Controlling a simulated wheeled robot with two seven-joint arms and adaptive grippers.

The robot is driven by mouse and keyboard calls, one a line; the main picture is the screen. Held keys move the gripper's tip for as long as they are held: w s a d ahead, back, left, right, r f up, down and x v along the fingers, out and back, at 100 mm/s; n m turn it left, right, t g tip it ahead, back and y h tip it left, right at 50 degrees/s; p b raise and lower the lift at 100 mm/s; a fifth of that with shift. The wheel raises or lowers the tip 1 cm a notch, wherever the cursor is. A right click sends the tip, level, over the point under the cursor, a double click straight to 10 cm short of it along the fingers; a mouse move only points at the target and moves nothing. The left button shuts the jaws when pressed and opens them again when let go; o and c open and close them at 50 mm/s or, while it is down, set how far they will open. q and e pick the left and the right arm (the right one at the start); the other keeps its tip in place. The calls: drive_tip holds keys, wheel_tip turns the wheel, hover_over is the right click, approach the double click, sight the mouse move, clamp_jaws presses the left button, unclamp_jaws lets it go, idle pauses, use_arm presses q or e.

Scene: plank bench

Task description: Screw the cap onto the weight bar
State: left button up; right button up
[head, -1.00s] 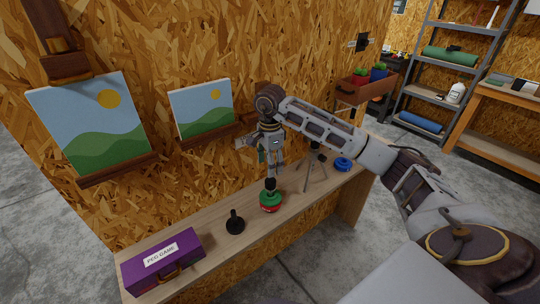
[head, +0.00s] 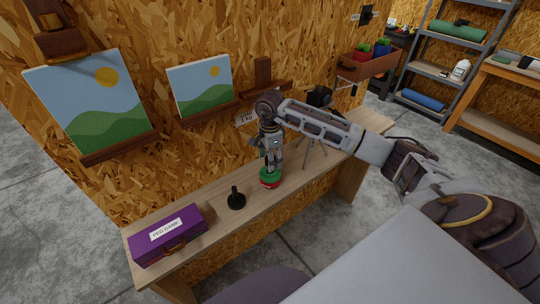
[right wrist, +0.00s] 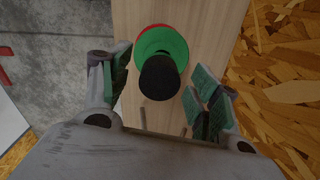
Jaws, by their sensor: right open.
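The weight bar's stack of green and red discs (head: 270,177) stands on the plank bench, with a black cylindrical top, which I take for the cap (right wrist: 160,78), standing up from its middle. In the right wrist view the green disc (right wrist: 178,43) lies over a red one. My right gripper (head: 273,163) points down over the stack. In the right wrist view its open green-padded fingers (right wrist: 163,92) are on either side of the black top, with gaps showing. In the head view my gripper hides the black top. My left gripper is in neither view.
A black round base with an upright post (head: 236,199) stands left of the stack. A purple peg game box (head: 166,235) sits at the bench's near left end. A tripod (head: 313,151) stands right of my gripper. The plank bench (head: 206,203) is clear between box and post.

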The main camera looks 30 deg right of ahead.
drive_tip(key=c, duration=1.2)
drive_tip(key=shift+m, duration=0.3)
drive_tip(key=shift+m, duration=1.2)
drive_tip(key=shift+m, duration=0.6)
drive_tip(key=shift+m, duration=0.5)
